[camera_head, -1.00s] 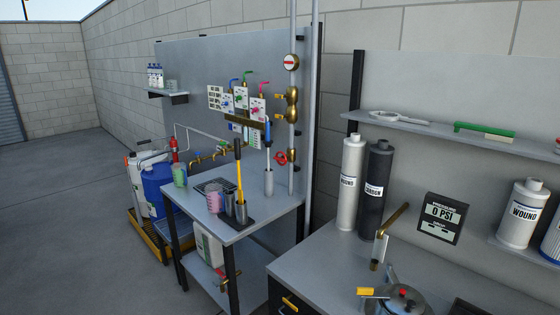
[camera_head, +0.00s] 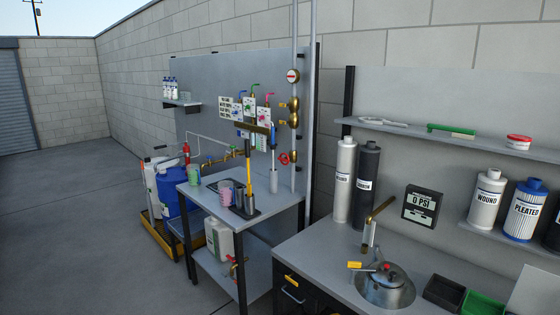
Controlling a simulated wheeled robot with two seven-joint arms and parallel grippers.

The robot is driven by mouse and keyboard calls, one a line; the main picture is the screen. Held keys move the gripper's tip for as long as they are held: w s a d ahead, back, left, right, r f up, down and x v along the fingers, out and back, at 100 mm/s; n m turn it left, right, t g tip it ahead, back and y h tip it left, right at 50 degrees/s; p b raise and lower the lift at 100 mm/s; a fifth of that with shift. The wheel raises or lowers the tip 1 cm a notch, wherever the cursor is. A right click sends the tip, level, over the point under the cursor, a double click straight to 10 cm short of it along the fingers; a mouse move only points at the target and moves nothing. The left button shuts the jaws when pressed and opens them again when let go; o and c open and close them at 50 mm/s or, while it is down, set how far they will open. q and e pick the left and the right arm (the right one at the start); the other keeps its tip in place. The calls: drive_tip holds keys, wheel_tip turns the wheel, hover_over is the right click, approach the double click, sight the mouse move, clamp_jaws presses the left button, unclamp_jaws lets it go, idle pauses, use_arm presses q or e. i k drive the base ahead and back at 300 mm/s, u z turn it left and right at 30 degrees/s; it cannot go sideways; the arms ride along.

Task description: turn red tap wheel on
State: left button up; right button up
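A red tap wheel (camera_head: 285,159) sits low on the vertical pipe (camera_head: 294,110) at the right edge of the grey back panel, above the small work table (camera_head: 263,218). It is small in the picture, and I cannot tell its turn position. A second red wheel-like part (camera_head: 238,262) shows on a brass tap under the table, beside a white canister (camera_head: 219,238). Neither of my grippers shows in this view.
A blue drum (camera_head: 176,190) stands on a yellow-edged pallet at left. Open floor (camera_head: 75,220) lies at the far left.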

sight(281, 159)
drive_tip(key=u, duration=0.95)
drive_tip(key=i, duration=2.65)
drive_tip(key=z, duration=0.9)
